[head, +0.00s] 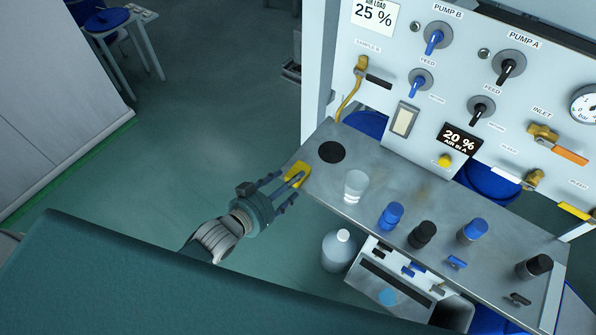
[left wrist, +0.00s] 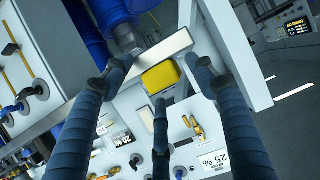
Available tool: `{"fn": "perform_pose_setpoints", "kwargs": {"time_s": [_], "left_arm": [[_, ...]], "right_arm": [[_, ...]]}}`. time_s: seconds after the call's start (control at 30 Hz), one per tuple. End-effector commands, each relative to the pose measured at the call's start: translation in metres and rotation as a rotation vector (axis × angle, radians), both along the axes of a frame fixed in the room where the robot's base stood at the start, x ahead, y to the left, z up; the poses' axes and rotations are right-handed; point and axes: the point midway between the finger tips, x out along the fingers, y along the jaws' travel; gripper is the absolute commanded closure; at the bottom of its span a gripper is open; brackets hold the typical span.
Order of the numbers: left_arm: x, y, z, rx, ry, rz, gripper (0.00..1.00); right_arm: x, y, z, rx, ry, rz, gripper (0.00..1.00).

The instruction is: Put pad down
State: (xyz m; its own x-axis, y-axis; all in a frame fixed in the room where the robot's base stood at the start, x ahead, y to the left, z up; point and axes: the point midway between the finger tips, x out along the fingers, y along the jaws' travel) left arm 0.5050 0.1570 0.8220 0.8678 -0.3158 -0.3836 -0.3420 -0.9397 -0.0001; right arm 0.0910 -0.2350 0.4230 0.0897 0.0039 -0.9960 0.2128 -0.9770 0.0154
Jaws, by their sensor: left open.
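A yellow pad (head: 297,174) lies at the left end of the grey metal shelf (head: 385,175), by its edge. In the left wrist view the pad (left wrist: 160,77) shows between my spread fingers. My left gripper (head: 284,187) is open, with its fingertips at the pad's near side. I cannot tell whether any finger touches the pad. A finger hides part of the pad in the head view. My right gripper is not in view.
Several blue- and black-capped bottles stand farther right. The panel (head: 440,90) rises behind. Open floor (head: 210,110) lies to the left.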

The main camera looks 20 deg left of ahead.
Motion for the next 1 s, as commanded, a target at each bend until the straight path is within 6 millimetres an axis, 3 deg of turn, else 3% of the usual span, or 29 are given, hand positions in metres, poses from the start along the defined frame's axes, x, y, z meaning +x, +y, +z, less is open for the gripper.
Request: {"fn": "perform_pose_setpoints", "kwargs": {"time_s": [0.17, 0.37, 0.77, 1.0], "left_arm": [[0.0, 0.0, 0.0, 0.0, 0.001, 0.0, 0.45], [-0.001, 0.0, -0.001, 0.0, 0.001, 0.0, 0.85], [-0.002, 0.001, -0.002, 0.002, 0.006, 0.0, 0.89], [-0.001, 0.0, 0.02, 0.002, 0.003, 0.0, 0.89]], "right_arm": [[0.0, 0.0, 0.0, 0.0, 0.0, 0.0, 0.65], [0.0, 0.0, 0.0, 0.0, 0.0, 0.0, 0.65], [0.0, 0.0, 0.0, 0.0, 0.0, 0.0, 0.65], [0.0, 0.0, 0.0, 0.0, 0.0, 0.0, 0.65]]}}
